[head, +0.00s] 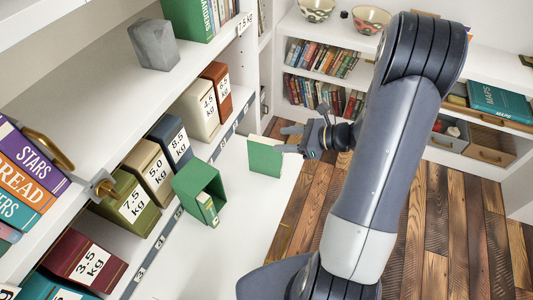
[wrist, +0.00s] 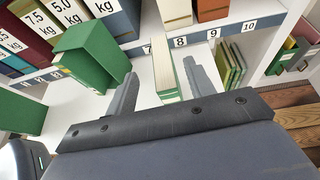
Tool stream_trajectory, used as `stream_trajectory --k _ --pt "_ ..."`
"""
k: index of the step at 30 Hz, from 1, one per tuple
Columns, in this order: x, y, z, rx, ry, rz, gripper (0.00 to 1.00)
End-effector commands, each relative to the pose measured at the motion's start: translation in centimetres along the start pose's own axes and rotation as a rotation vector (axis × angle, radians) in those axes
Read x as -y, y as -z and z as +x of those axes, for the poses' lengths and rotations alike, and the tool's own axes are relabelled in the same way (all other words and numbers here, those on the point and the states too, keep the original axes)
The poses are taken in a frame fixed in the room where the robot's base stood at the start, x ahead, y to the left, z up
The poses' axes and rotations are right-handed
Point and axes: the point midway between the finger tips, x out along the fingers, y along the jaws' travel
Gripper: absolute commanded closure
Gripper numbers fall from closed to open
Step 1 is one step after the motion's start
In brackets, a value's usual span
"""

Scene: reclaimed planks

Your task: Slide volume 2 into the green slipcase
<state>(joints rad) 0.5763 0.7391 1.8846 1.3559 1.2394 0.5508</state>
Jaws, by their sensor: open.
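The green slipcase (head: 187,182) stands on the white shelf board in front of the weight boxes, and also shows in the wrist view (wrist: 92,42). A slim green volume (head: 207,209) with a pale label sits at its opening; the number is hard to read. A separate green book (head: 264,159), its number not visible, stands upright to the right of the slipcase. My gripper (head: 286,138) is open at this book. In the wrist view the book (wrist: 166,72) stands between the spread fingers, with gaps visible to both sides.
Weight-labelled boxes, such as the 8.5 kg one (head: 170,142), line the shelf behind a numbered strip (head: 160,245). A grey block (head: 153,45) sits on the upper shelf. White board lies clear between slipcase and book. Further green books (wrist: 229,65) stand beyond the right finger.

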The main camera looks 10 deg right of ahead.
Motion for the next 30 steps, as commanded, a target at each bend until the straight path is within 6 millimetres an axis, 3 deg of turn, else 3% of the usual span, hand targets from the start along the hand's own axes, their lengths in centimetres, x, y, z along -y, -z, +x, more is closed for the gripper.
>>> stream_trajectory --k 18,26,30 --pt "0.1 0.8 6.8 -0.001 -0.001 0.001 0.49" --pt "0.1 0.8 7.2 0.0 0.001 0.001 0.49" --pt "0.1 0.8 7.2 0.0 0.001 0.001 0.58"
